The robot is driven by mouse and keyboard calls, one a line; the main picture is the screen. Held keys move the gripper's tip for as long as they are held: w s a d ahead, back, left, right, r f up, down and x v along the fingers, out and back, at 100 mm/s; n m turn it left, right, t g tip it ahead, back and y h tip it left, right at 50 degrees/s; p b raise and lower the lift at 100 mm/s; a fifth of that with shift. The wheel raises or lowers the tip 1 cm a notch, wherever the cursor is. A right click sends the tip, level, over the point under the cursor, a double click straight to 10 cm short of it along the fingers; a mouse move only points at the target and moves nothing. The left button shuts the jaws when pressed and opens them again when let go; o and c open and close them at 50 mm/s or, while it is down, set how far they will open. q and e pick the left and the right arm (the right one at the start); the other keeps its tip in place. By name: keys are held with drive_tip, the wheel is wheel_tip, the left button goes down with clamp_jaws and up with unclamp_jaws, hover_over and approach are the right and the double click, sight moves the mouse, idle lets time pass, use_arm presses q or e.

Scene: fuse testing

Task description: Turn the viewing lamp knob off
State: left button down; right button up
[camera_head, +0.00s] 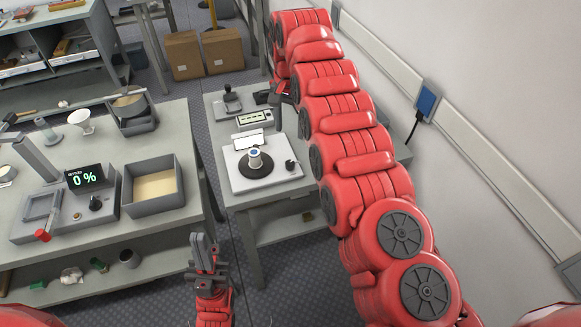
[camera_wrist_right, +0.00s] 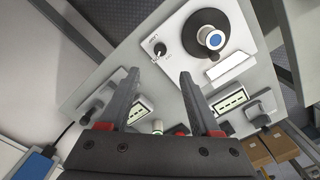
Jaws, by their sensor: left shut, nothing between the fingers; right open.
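A small dark knob (camera_head: 290,164) sits at the right edge of a white panel (camera_head: 240,183) on the right-hand table. The right wrist view shows the knob (camera_wrist_right: 159,50) beside a small printed label, its lever slanted. The panel also carries a black round disc (camera_head: 257,168) with a white, blue-topped cylinder (camera_head: 255,158) on it. My right gripper (camera_wrist_right: 160,76) is open and empty, the knob beyond its fingertips and apart from them. In the head view my right arm mostly hides that gripper. My left gripper (camera_head: 203,243) is shut and empty, in front of the tables.
A meter (camera_head: 254,119) and a dark-based instrument (camera_head: 232,101) stand behind the panel. A wall (camera_head: 490,90) runs along the right.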

sight(290, 163)
wheel_tip(290, 163, down, 12)
drive_tip(key=shift+f+p, duration=0.2)
drive_tip(key=shift+p, duration=0.65)
drive_tip(key=shift+f, duration=0.5)
clamp_jaws()
